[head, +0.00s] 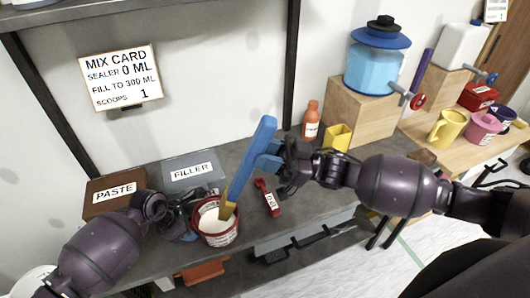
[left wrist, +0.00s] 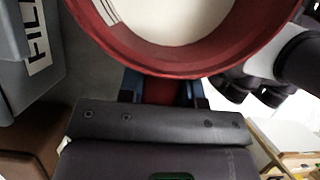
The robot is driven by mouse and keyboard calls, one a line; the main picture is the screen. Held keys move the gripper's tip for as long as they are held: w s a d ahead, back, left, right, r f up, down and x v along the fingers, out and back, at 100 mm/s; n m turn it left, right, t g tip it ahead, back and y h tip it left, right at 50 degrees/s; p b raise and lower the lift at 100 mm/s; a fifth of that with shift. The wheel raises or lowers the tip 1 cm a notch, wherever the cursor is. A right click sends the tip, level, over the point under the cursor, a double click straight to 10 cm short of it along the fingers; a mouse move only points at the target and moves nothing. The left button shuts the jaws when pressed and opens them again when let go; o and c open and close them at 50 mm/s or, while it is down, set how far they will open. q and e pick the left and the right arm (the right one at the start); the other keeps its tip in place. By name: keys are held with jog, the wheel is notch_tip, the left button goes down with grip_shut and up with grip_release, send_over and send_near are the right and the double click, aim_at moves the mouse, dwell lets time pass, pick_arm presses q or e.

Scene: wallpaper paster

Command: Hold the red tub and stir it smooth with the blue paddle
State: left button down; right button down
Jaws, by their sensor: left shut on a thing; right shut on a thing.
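The red tub (head: 219,240) stands on the grey bench in the head view, with white contents inside. In the left wrist view its red rim (left wrist: 160,65) fills the top. My left gripper (head: 190,218) is shut on the tub's left side. The blue paddle (head: 240,170) leans up to the right, its tan lower end (head: 228,210) inside the tub's opening. My right gripper (head: 278,161) is shut on the upper part of the paddle. How deep the paddle's tip sits is hidden by the tub wall and contents.
The paste box (head: 114,190) and filler box (head: 193,171) stand behind and left. An orange bottle (head: 311,120) and yellow container (head: 338,136) stand farther back. A mix card (head: 121,77) hangs on the wall.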

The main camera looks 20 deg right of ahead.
aim_at(265, 135)
pick_arm(q)
jog(key=shift+s+f, duration=0.1)
pick_arm(e)
jog(key=shift+r, duration=2.5)
pick_arm(q)
jog(key=c, duration=0.7)
grip_release()
jog(key=v, duration=1.2)
